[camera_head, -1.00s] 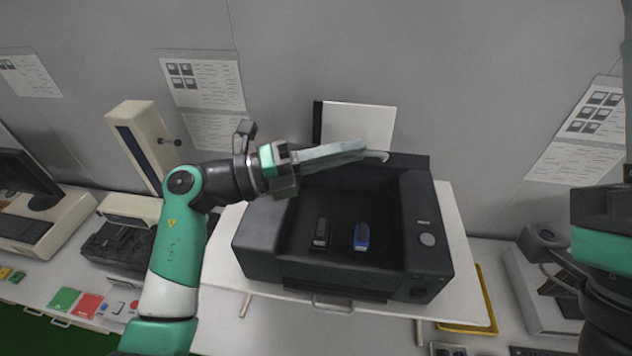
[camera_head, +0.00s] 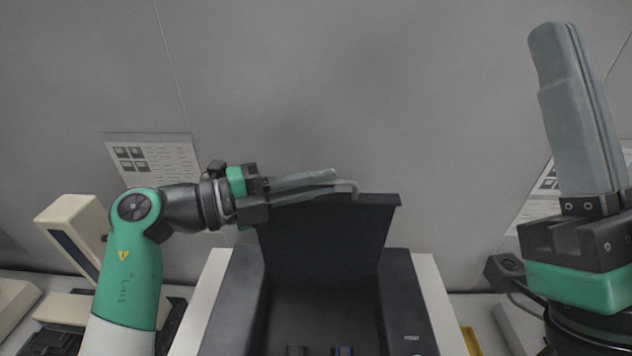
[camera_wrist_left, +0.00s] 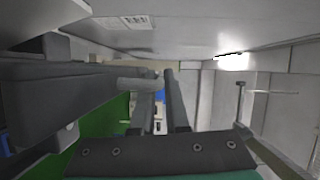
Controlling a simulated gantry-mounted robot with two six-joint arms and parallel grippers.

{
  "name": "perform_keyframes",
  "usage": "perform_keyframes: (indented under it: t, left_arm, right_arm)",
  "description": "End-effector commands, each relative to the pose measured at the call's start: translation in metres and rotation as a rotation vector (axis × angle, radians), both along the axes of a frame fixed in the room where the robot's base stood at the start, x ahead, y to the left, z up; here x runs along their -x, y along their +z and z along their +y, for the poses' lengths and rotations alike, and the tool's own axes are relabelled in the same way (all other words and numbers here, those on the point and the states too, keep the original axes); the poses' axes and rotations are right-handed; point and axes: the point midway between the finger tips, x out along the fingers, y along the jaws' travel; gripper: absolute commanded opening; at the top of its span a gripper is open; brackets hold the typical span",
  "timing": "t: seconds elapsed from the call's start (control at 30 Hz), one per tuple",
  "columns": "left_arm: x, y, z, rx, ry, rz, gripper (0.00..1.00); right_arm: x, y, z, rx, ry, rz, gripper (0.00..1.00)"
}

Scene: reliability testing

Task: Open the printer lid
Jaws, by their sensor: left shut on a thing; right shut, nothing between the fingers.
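The black printer (camera_head: 234,300) stands at the lower middle of the head view, its front cut off by the bottom edge. Its lid (camera_head: 330,240) stands raised, nearly upright, at the back of the open bay. My left gripper (camera_head: 343,181) is shut on the grey lid handle (camera_head: 354,190) at the lid's top edge. The handle also shows between the fingers in the left wrist view (camera_wrist_left: 143,84). My right gripper (camera_head: 556,32) is shut and empty, pointing up at the right, apart from the printer.
A beige device (camera_head: 75,235) stands at the left, behind my left arm. A grey wall with paper sheets (camera_head: 150,160) is close behind.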

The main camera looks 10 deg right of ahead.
Motion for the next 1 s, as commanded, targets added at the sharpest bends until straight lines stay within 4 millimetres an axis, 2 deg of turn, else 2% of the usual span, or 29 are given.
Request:
perform_keyframes:
  t: [0.37,0.4,0.43,0.77,0.87,1.0]
  left_arm:
    - [0.0,0.001,0.0,0.002,-0.001,0.005,0.0]
    - [0.0,0.001,0.0,0.002,-0.001,0.005,0.18]
    - [0.0,0.001,0.0,0.002,-0.001,0.005,0.23]
    - [0.0,0.0,0.002,0.001,0.0,0.004,0.25]
    - [0.001,-0.002,0.011,0.001,0.002,0.002,0.25]
    - [0.006,-0.003,0.039,0.0,0.005,0.0,0.25]
  right_arm:
    - [0.0,0.0,0.0,0.0,0.0,0.0,0.0]
    - [0.0,0.0,0.0,0.0,0.0,0.0,0.0]
    - [0.0,0.0,0.0,0.0,0.0,0.0,0.0]
    - [0.0,-0.001,0.0,0.0,0.0,0.0,0.0]
    - [0.0,-0.007,0.0,0.0,0.0,0.0,0.0]
    - [0.0,-0.02,0.0,0.0,0.0,0.0,0.0]
